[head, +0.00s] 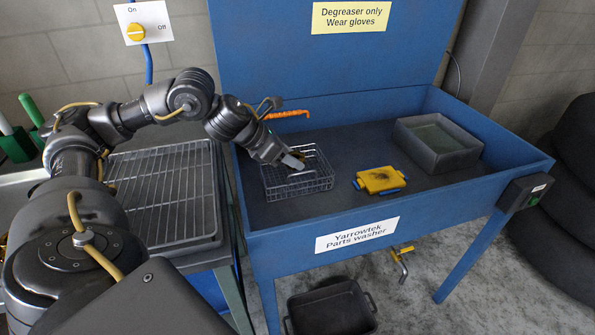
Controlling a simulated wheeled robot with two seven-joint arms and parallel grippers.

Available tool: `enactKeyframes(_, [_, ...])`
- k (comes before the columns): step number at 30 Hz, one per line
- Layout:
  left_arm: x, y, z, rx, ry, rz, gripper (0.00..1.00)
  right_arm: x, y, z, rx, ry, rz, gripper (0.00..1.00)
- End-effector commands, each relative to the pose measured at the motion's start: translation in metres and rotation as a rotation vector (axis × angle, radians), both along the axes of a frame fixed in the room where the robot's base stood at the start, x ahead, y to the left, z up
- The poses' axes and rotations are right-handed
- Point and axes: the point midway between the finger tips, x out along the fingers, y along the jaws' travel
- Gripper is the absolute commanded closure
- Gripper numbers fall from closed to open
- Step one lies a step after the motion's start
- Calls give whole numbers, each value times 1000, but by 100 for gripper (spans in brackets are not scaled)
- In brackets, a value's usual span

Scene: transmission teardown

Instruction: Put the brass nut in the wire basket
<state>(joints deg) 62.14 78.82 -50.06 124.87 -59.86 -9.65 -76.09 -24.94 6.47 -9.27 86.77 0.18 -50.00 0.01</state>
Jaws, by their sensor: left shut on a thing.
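The wire basket (297,187) sits inside the blue parts washer, at the left of its basin. My left gripper (298,161) reaches in from the left and points down over the basket, with its fingertips at about the basket's rim. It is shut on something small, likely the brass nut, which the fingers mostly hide. I cannot tell whether the held thing touches the basket. My right gripper is not in view.
The parts washer (270,240) has a raised lid behind and an orange spout (287,115) near the basket. A yellow and blue part (380,180) and a grey tray (438,160) lie to the right. A wire drying rack (165,195) stands at left.

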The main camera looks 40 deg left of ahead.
Motion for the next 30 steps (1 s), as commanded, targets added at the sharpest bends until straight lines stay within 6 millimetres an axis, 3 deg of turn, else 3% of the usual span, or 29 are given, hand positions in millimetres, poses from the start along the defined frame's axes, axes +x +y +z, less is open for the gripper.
enactKeyframes(6, [55,24,-25,-4,1,4,93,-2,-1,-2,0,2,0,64])
enactKeyframes(12, [82,37,-63,-1,1,3,93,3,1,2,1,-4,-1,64])
enactKeyframes(23, [95,43,-80,-1,-2,-1,93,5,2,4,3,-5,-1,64])
enactKeyframes(30, [99,46,-110,0,1,1,93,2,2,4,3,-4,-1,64])
